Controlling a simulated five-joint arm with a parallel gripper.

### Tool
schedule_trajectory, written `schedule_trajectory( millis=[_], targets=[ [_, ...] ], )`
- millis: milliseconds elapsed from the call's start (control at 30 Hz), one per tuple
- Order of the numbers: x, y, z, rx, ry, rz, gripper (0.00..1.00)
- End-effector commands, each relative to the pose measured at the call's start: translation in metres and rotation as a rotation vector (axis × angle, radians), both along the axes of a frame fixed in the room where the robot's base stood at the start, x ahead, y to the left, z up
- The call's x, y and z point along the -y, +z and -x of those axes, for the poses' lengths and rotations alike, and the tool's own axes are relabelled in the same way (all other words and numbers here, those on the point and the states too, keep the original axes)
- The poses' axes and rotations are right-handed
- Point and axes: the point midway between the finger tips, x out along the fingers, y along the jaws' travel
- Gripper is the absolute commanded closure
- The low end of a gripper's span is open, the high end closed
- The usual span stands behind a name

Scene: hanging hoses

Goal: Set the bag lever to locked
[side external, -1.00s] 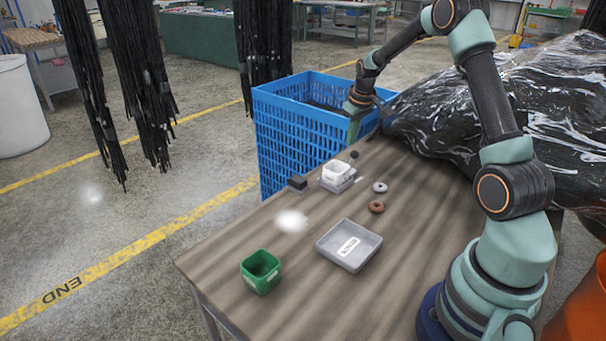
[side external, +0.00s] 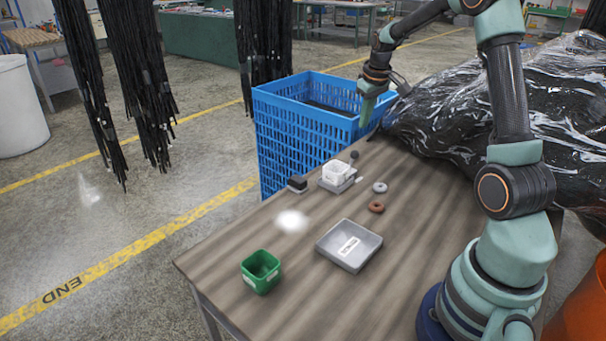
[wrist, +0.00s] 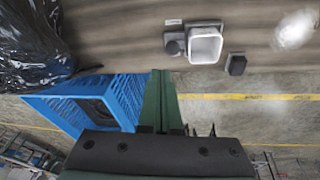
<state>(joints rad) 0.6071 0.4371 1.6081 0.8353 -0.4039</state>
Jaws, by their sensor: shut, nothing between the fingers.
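My gripper (side external: 366,120) is shut and empty, pointing down near the right side of the blue crate; its green fingers (wrist: 160,82) lie together in the wrist view. I cannot make out a part that is clearly the bag lever. A large bag-like bundle in black, shiny wrap (side external: 500,110) lies to the right of the gripper, and part of it shows at the top left of the wrist view (wrist: 35,40). A small grey unit with a white square cup (side external: 337,172) stands on the table in front of the gripper, apart from it; the cup also shows in the wrist view (wrist: 205,45).
The blue crate (side external: 300,140) stands at the table's far edge. A dark round knob (side external: 355,154), black block (side external: 297,184), grey ring (side external: 380,187), brown ring (side external: 376,207), grey tray (side external: 349,245) and green bin (side external: 261,271) are on the table. Black hoses (side external: 140,80) hang at left.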

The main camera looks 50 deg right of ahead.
Motion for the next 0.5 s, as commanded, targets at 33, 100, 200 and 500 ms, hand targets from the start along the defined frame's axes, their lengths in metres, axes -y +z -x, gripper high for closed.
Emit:
schedule_trajectory(
  millis=[33,100,200,500],
  targets=[
    [0.000,0.005,0.005,0.001,-0.001,0.002,1.00],
    [-0.001,0.008,0.010,0.000,0.000,0.003,1.00],
    [-0.001,0.011,0.015,-0.003,0.002,0.004,0.81],
    [-0.005,0.009,0.010,-0.084,0.365,0.053,0.36]
  ],
)
